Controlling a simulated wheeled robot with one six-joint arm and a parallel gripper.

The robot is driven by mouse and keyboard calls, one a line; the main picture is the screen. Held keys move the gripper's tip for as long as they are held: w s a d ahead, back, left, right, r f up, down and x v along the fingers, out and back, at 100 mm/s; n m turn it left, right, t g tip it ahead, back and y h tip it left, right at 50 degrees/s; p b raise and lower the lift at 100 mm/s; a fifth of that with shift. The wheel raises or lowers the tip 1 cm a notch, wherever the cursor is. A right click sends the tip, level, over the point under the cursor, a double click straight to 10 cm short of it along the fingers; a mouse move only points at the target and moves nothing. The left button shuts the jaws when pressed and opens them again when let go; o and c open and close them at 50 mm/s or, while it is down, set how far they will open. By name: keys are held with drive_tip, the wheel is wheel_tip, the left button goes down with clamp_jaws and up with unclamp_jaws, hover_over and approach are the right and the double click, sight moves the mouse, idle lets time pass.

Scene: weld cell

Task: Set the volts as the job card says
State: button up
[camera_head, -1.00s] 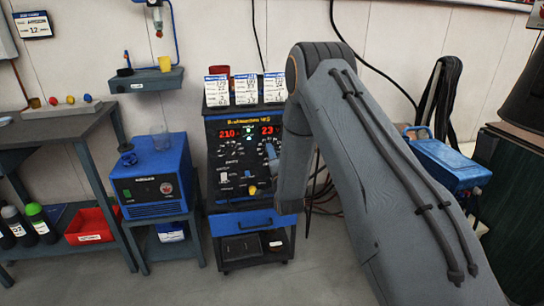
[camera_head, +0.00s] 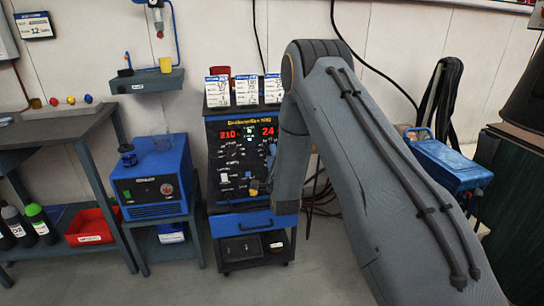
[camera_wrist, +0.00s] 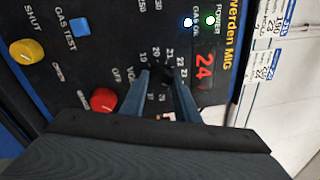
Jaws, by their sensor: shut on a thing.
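The blue and black welding machine (camera_head: 214,160) stands upright on a cart, with red displays reading 210 on the left and 24 on the right. In the wrist view the display (camera_wrist: 204,66) also reads 24. My gripper (camera_wrist: 165,78) is shut on the dark volts knob (camera_wrist: 158,74), which has a ring of printed numbers around it. The fingers hide much of the knob and its pointer. Several white and blue job cards (camera_head: 246,90) stand on top of the machine; their small print is too blurred to read surely. My arm hides the machine's right side in the head view.
On the panel near my gripper are a red knob (camera_wrist: 103,100), a yellow knob (camera_wrist: 27,51) and a blue gas test button (camera_wrist: 79,26). A blue unit (camera_head: 150,185) stands left of the machine, and a blue box (camera_head: 450,165) is to the right.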

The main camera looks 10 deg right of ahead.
drive_tip(key=o, duration=1)
drive_tip(key=shift+o, duration=0.2)
drive_tip(key=shift+s, duration=0.1)
drive_tip(key=s, duration=0.7)
drive_tip(key=shift+s+a+f, duration=0.2)
drive_tip(key=shift+s+f, duration=0.1)
drive_tip(key=shift+f, duration=0.05)
